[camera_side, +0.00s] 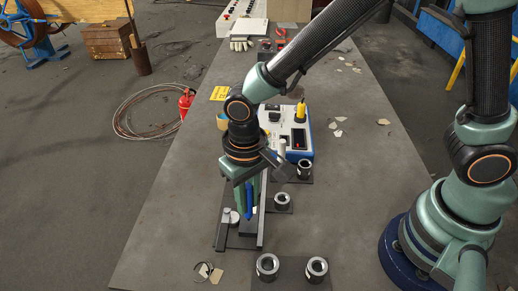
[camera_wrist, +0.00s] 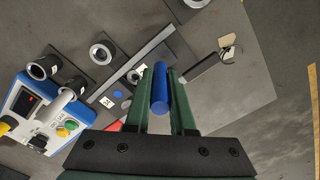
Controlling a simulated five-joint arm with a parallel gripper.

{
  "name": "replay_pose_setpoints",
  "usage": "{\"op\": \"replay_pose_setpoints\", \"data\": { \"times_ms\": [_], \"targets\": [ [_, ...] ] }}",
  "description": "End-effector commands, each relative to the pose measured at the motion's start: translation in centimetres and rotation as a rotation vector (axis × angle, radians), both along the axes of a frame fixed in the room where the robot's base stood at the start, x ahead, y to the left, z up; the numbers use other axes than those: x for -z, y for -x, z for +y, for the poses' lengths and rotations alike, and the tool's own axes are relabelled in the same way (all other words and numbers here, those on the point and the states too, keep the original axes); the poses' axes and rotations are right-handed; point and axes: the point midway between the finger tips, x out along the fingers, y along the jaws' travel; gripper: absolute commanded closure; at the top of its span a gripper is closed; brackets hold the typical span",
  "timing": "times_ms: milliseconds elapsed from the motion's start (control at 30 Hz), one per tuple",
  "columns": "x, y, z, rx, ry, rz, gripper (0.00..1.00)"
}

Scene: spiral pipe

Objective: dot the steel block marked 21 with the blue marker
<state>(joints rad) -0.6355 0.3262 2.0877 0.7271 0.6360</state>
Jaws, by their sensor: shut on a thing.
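My gripper (camera_side: 246,207) is shut on the blue marker (camera_side: 249,203), which points down over the dark steel blocks (camera_side: 247,228) in a low rail. In the wrist view the blue marker (camera_wrist: 159,88) sits between the two green fingers. Beyond it, the dark steel blocks (camera_wrist: 107,91) lie along the rail, with small white number labels. A blue round spot (camera_wrist: 117,94) shows on a block beside one label. The numbers are too small to read surely, so I cannot tell which block is 21. Whether the tip touches a block is unclear.
A blue-and-white instrument box (camera_side: 298,139) with a red display stands behind the rail. Paper scraps (camera_side: 215,274) lie at front left. The table's left side is mostly clear.

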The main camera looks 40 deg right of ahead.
Motion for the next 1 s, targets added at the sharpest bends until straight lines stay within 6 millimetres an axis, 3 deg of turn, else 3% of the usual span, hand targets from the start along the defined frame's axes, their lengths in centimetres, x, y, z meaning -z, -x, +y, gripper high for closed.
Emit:
{"op": "replay_pose_setpoints", "data": {
  "times_ms": [1000],
  "targets": [
    [0.66,0.00,0.00,0.000,0.001,0.001,1.00]
  ]
}}
